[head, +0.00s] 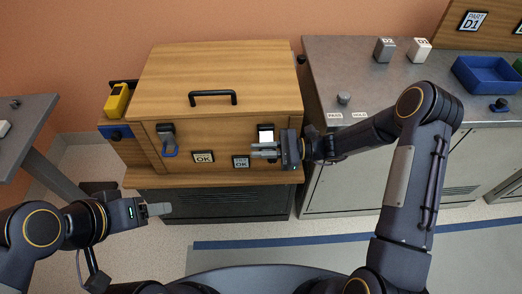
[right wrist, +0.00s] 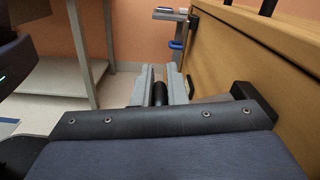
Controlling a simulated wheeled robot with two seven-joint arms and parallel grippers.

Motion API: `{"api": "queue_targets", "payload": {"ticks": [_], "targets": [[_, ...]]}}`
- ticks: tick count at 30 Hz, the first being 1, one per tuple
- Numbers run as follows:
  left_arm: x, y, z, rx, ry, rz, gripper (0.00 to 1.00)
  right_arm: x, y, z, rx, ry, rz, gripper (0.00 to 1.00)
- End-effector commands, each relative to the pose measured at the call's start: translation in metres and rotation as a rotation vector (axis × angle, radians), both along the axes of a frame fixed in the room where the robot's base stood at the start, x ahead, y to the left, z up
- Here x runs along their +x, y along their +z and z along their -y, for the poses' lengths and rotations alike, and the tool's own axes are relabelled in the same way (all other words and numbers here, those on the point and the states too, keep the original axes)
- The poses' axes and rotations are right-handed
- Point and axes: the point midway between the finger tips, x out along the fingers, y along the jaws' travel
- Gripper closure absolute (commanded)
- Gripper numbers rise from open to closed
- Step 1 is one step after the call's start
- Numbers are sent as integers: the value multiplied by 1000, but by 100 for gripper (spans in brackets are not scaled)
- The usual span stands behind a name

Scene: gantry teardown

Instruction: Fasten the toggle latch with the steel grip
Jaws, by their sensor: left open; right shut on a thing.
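The wooden case (head: 220,75) has a closed-looking lid with a black handle (head: 213,98). The toggle latch with the blue grip (head: 170,152) is on its front left; it also shows in the right wrist view (right wrist: 176,44). My right gripper (head: 264,151) is at the front right of the case, shut on the right toggle latch. A dark cylindrical part of that latch (right wrist: 160,93) shows between the fingers in the right wrist view; the fingers hide the rest, so its lever position is unclear. My left gripper (head: 158,209) is open and empty, low in front of the case.
Two OK labels (head: 203,157) are on the case front. A yellow item (head: 117,100) sits at the case's left side. A grey cabinet (head: 345,75) on the right carries a blue tray (head: 487,74) and small blocks. A grey table (head: 35,110) stands left. Floor in front is clear.

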Motion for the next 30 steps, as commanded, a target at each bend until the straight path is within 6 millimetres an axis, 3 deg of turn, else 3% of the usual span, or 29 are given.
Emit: {"api": "queue_targets", "payload": {"ticks": [3,15,30], "targets": [[0,-21,0,0,0,0,40,-3,-14,0,0,3,76,100],[0,-65,0,0,0,0,40,-2,-35,0,-2,4,360,100],[0,-82,0,0,0,0,40,0,-41,0,-5,7,500,100]]}}
